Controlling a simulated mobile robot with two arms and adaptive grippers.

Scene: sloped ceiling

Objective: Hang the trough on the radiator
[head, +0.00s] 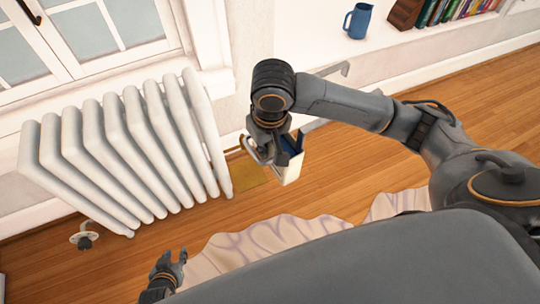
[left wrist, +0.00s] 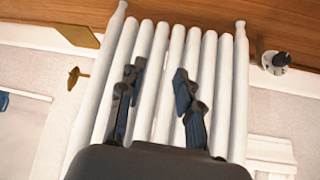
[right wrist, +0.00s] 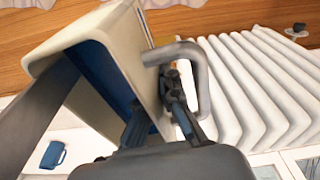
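The white ribbed radiator (head: 110,155) stands under the window at the left of the head view. The trough (head: 292,167) is a cream box with a blue inside and a bent grey hook (right wrist: 195,75). My right gripper (head: 272,140) is shut on one trough wall, with one finger on the blue inner face and one outside. It holds the trough in the air, tilted, to the right of the radiator and apart from it. My left gripper (head: 172,262) is open and empty in front of the radiator, which fills the middle of the left wrist view (left wrist: 160,60).
A valve (head: 85,238) sticks out at the radiator's lower left. A blue jug (head: 357,20) and books (head: 455,10) stand on the ledge behind. A yellowish panel (head: 248,178) shows beside the radiator. Rumpled pale cloth (head: 270,235) lies on the wooden floor.

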